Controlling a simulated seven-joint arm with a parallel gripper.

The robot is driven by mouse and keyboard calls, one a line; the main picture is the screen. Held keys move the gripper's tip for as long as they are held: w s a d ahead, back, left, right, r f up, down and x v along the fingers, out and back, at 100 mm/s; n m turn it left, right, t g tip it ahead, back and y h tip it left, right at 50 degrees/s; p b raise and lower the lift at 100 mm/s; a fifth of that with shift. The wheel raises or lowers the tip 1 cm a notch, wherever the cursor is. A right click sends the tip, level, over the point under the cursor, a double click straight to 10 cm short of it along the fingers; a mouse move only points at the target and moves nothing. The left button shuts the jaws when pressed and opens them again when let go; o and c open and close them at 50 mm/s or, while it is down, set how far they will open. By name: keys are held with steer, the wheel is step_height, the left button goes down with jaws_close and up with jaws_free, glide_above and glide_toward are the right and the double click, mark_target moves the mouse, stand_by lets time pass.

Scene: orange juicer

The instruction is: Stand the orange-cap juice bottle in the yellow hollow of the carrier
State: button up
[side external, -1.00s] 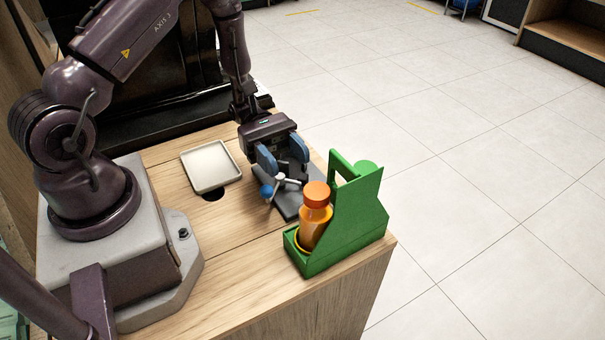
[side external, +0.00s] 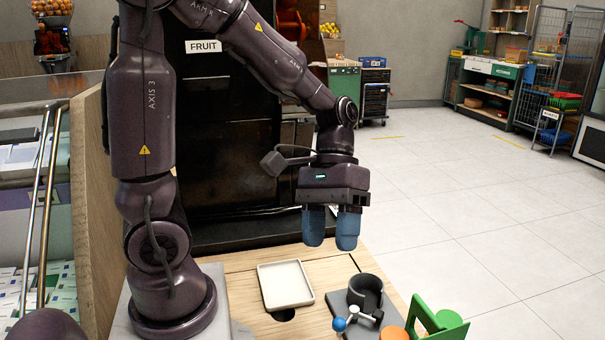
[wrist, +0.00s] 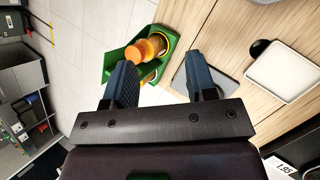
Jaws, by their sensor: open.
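My gripper (side external: 331,243) is open and empty, raised well above the table and apart from the bottle. In the wrist view my gripper (wrist: 160,64) has its fingers spread, and the left finger hides part of the carrier.
A dark holder (side external: 367,291) with a blue-ball lever (side external: 339,324) sits on a grey plate near the carrier. A white tray (side external: 285,285) lies to its left, next to a dark round hole. The air around my gripper is clear.

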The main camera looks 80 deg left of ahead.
steer(key=s+a+r+m+t+y, duration=0.2)
steer(key=s+r+m+t+y, duration=0.1)
steer(key=r+m+t+y, duration=0.3)
step_height(320, 180, up, 2)
steer(key=shift+s+a+r+t, duration=0.2)
steer(key=shift+t, duration=0.9)
